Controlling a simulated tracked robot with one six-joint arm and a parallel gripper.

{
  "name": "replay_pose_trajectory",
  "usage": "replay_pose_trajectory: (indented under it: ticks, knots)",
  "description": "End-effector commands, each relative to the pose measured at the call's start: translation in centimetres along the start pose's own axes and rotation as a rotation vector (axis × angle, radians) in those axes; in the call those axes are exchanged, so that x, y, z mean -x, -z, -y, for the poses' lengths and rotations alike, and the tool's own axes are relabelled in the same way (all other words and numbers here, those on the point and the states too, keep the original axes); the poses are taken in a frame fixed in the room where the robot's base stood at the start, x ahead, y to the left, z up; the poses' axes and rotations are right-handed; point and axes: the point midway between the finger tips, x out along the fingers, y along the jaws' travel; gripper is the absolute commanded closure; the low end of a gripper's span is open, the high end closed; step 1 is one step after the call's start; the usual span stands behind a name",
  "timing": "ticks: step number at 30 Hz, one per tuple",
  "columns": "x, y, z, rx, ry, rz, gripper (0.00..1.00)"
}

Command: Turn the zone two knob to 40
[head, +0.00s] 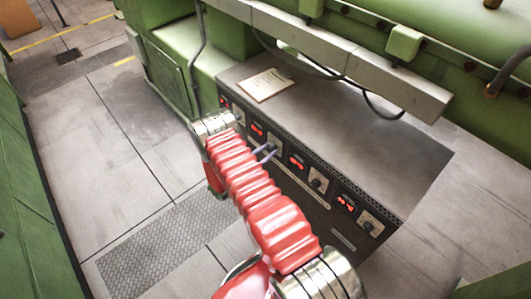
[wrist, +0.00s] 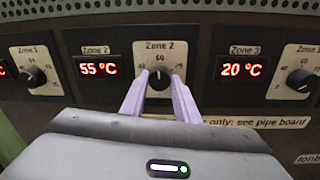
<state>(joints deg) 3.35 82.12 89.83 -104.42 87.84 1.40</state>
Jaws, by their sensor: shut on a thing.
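In the wrist view the dark zone two knob (wrist: 159,82) sits on a pale plate marked "Zone 2", with 60 above it. The zone two display (wrist: 98,67) beside it reads 55 °C in red. My gripper (wrist: 159,90) has its two pale purple fingers on either side of the knob, shut on it. The knob's lower part and some dial numbers are hidden by the fingers or too small to read. In the head view my gripper (head: 267,153) is at the control box's front, and the knob is mostly hidden there.
The zone one knob (wrist: 33,77) is to the left; the zone three knob (wrist: 301,80) is to the right, by a display (wrist: 242,68) reading 20 °C. A paper sheet (head: 266,84) lies on the control box (head: 355,130). A metal beam (head: 340,62) runs above the box. Open floor lies left.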

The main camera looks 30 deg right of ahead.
Motion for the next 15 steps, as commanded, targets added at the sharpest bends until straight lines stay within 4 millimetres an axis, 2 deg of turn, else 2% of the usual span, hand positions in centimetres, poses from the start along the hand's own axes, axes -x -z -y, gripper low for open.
replay_pose_trajectory:
  ticks: [8,15]
  knots:
    - [-0.34,-0.16,0.06,0.131,0.007,-0.006,0.94]
    - [-0.33,-0.21,0.0,0.327,0.01,-0.017,0.94]
